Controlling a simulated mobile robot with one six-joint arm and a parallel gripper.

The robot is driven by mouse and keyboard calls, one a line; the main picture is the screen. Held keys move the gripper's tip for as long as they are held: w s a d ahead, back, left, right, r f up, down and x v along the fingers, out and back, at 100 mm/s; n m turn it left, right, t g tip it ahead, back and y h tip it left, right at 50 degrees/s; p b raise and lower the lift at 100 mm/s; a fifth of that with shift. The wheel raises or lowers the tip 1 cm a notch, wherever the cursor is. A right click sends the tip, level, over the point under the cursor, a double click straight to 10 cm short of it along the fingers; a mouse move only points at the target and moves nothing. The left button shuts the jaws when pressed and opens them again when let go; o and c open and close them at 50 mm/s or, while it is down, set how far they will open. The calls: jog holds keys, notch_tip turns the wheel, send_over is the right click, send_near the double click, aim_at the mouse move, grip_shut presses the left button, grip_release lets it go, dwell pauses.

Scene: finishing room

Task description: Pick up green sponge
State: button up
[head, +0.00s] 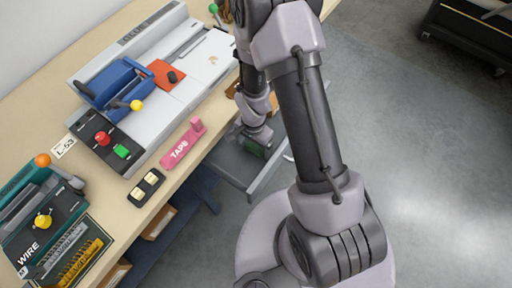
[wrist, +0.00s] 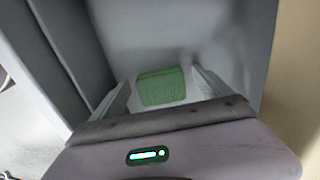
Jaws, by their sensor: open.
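The green sponge (wrist: 162,87) lies in a grey drawer (wrist: 185,35), and in the wrist view it sits between the two pale fingers of my gripper (wrist: 163,84). The fingers are apart, one on each side of the sponge, and I cannot tell whether they touch it. In the head view my gripper (head: 254,141) reaches down into the pulled-out drawer (head: 232,168).
Drawer walls rise close around my gripper. The workbench (head: 205,117) above holds a blue-and-grey machine (head: 120,85), a pink tape holder (head: 182,146), a black switch box (head: 146,188) and a wire station (head: 40,230). Open grey floor (head: 430,150) lies to the right.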

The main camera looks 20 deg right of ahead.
aim_at(254, 147)
jog(key=shift+r, duration=0.15)
jog(key=c, duration=1.5)
notch_tip(254, 147, up, 10)
jog(key=p, duration=0.4)
jog(key=shift+c, duration=0.3)
